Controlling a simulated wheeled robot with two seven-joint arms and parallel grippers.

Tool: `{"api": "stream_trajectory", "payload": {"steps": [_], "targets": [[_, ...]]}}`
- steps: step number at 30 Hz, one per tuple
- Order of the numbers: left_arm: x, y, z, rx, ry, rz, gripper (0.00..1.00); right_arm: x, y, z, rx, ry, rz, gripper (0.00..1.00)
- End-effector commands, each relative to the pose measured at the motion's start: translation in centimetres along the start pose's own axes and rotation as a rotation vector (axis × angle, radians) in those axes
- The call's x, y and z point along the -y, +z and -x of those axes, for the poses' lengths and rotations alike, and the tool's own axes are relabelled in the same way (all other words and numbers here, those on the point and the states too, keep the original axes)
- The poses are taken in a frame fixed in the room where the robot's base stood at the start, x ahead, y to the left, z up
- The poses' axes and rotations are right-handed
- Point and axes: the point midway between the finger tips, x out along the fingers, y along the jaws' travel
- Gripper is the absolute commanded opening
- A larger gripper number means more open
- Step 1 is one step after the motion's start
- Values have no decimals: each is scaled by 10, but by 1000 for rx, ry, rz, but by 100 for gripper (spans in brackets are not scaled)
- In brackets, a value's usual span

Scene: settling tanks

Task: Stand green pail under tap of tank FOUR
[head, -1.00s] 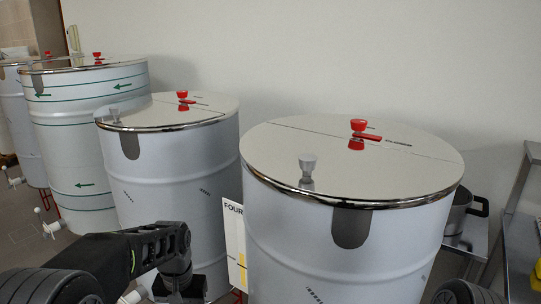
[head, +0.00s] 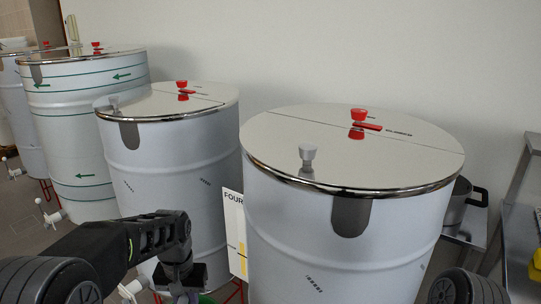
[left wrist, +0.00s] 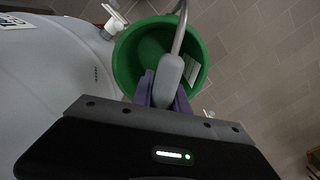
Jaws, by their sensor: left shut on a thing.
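The green pail (left wrist: 126,62) hangs in the left wrist view, its mouth facing the camera and its inside looking empty. My left gripper (left wrist: 164,98) is shut on the grey grip of its metal handle (left wrist: 181,35). A white tap (left wrist: 113,27) on the pale tank wall (left wrist: 50,80) shows at the pail's upper left rim. I cannot tell whether the pail touches the floor. My right gripper is not in view.
A large steel-lidded tank (head: 340,250) stands near right, another (head: 170,150) behind the left arm, and a green-striped tank (head: 85,130) farther left. A metal pot (head: 455,205) sits on a side table at right. Tiled floor (left wrist: 260,75) is clear right of the pail.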

Motion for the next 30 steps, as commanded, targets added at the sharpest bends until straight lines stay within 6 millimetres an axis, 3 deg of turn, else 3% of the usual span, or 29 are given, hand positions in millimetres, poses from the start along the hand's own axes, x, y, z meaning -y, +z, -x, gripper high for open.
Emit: {"api": "stream_trajectory", "payload": {"steps": [11, 14, 22, 25, 30], "targets": [[0, 1, -7, 1, -2, -1, 0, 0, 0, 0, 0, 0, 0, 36], [0, 5, -30, 6, -4, -1, 0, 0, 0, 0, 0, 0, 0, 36], [0, 31, -127, 6, -4, -1, 0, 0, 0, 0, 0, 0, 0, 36], [0, 39, -146, 3, -2, 0, 0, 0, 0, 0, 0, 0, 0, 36], [0, 40, -150, -1, -1, 0, 0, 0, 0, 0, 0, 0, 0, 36]]}}
